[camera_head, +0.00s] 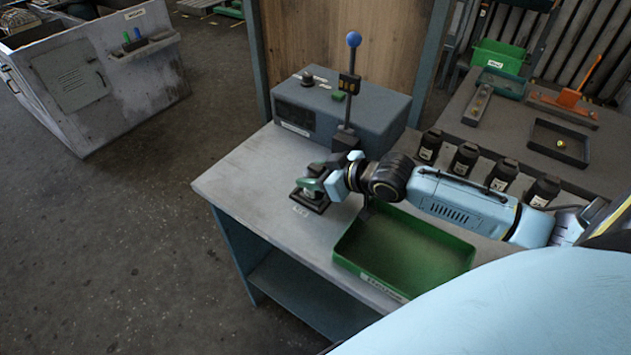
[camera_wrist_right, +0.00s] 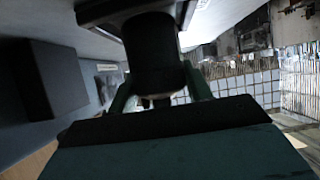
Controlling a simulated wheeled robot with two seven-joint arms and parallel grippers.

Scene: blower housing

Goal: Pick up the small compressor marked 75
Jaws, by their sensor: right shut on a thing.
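My right gripper (camera_head: 313,188) is over a small dark stand (camera_head: 318,203) on the grey bench, beside the grey control box. In the right wrist view its green fingers (camera_wrist_right: 158,92) are shut on a dark cylindrical part (camera_wrist_right: 153,50). No marking on this part can be read, so I cannot tell whether it is the compressor marked 75. Several black cylindrical canisters with pale labels (camera_head: 465,158) stand upright in a row behind my right arm; their numbers are too small to read. My left gripper is not in view.
A green tray (camera_head: 405,255), seemingly empty, lies in front of my right arm. The control box (camera_head: 340,112) has a blue-topped lever (camera_head: 353,40). A black tray (camera_head: 559,143) and a green bin (camera_head: 498,57) are at the right. The bench's left end (camera_head: 245,180) is clear.

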